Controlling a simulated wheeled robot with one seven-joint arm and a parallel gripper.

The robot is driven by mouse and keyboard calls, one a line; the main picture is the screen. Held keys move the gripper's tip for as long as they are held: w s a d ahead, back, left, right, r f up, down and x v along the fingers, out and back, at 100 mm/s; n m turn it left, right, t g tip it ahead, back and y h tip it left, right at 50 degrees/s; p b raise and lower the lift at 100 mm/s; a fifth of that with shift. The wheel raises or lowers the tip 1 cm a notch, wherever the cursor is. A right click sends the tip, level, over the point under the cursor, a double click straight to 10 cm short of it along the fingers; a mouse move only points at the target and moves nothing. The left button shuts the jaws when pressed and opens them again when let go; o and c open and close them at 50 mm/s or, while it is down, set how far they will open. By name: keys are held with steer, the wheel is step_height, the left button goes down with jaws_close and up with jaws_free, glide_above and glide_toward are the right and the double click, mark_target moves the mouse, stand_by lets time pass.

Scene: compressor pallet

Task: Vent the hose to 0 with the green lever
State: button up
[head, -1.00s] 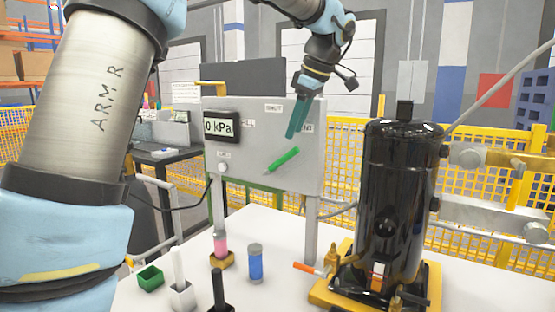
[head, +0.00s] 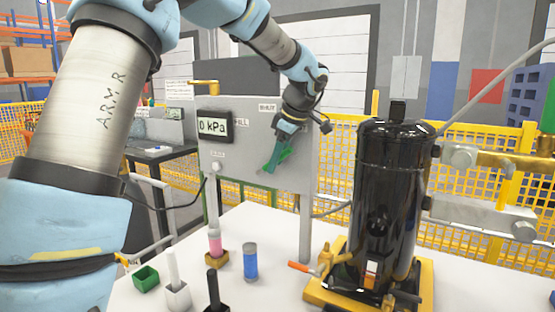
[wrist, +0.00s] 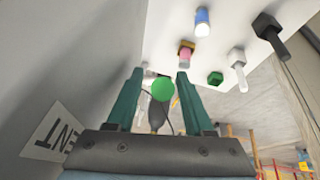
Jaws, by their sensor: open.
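The green lever (head: 286,153) is on the front of the grey panel (head: 240,180), partly hidden behind my gripper (head: 268,164) in the head view. In the wrist view, the round green end of the lever (wrist: 162,89) shows between the two teal fingers of my gripper (wrist: 158,76), which are apart. I cannot tell whether either finger touches it. The display (head: 213,126) on the panel reads 0 kPa. A VENT label (wrist: 58,137) shows beside the gripper in the wrist view.
A black compressor (head: 390,200) stands on a yellow base at the right of the white table (head: 235,290). A pink-topped piece, a blue cylinder (head: 250,262), a green box (head: 146,279) and other small holders stand below the panel.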

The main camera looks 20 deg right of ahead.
steer(key=shift+c, duration=0.3)
jaws_close()
stand_by(1.1)
